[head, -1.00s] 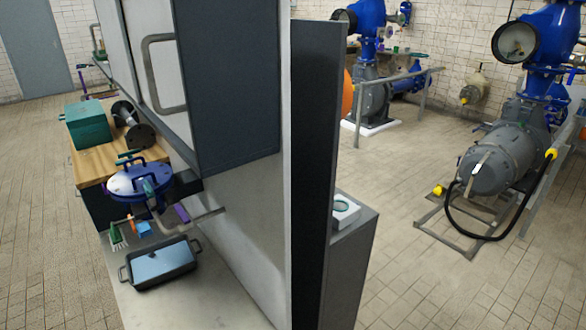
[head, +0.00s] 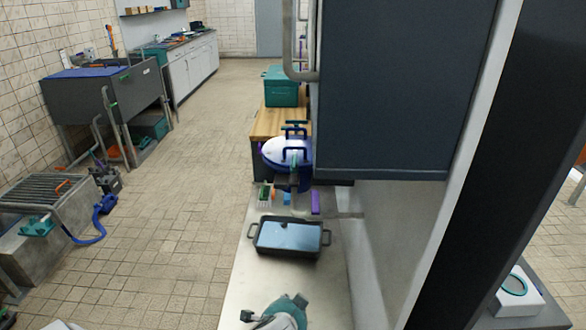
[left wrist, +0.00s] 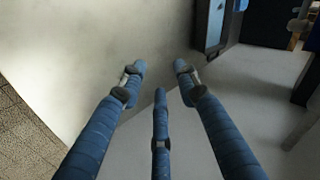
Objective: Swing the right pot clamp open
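The blue pot (head: 287,172) with its pale, shiny lid (head: 286,151) stands beyond the black tray in the head view. A dark blue bracket-like handle (head: 294,132) rises over the lid. The pot's right side lies close against the dark cabinet, and I cannot make out the right clamp clearly. My left gripper (left wrist: 160,75) shows in the left wrist view with its three blue fingers spread and nothing between them. It hangs over a pale surface, apart from the pot. My right gripper is in neither view.
A black two-handled tray (head: 257,246) sits on the pale counter (head: 250,285). A teal and grey object (head: 283,312) is at the bottom edge. A dark cabinet (head: 400,90) stands close on the right. Open tiled floor (head: 190,170) lies left.

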